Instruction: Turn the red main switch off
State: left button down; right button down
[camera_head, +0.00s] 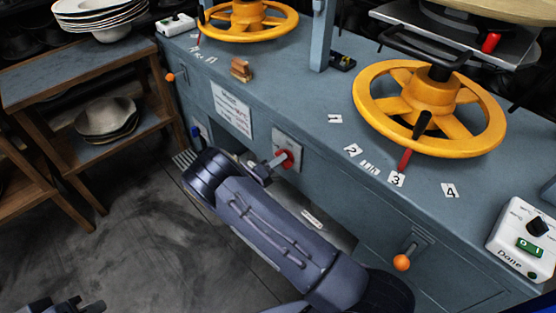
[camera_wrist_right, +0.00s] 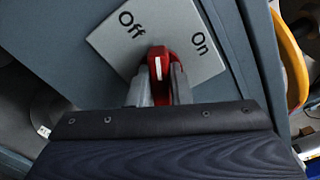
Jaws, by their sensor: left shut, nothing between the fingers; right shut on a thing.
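The red main switch (camera_head: 284,159) sits on a pale plate (camera_head: 291,145) on the front of the blue-grey bench. In the right wrist view the red switch (camera_wrist_right: 158,62) has a white mark pointing up the picture, between the words Off and On on the plate (camera_wrist_right: 120,45). My right gripper (camera_head: 277,161) is shut on the switch; its grey fingers (camera_wrist_right: 158,85) lie on either side of it. My left gripper (camera_head: 97,306) is shut and empty, low at the left edge of the head view, far from the switch.
Yellow handwheels (camera_head: 436,108) stand on the bench top (camera_head: 300,100). An orange-knobbed lever (camera_head: 402,262) is on the bench front, right of my right arm. A white control box (camera_head: 523,240) is at the right. A wooden shelf (camera_head: 80,100) stands left; the floor (camera_head: 130,230) there is clear.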

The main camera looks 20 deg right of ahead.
jog(key=n, duration=0.5)
jog(key=shift+f+n+p, duration=0.2)
jog(key=shift+n+p, duration=0.1)
jog(key=shift+p, duration=0.05)
dwell(0.4)
jog(key=c, duration=1.3)
grip_release()
jog(key=v, duration=0.8)
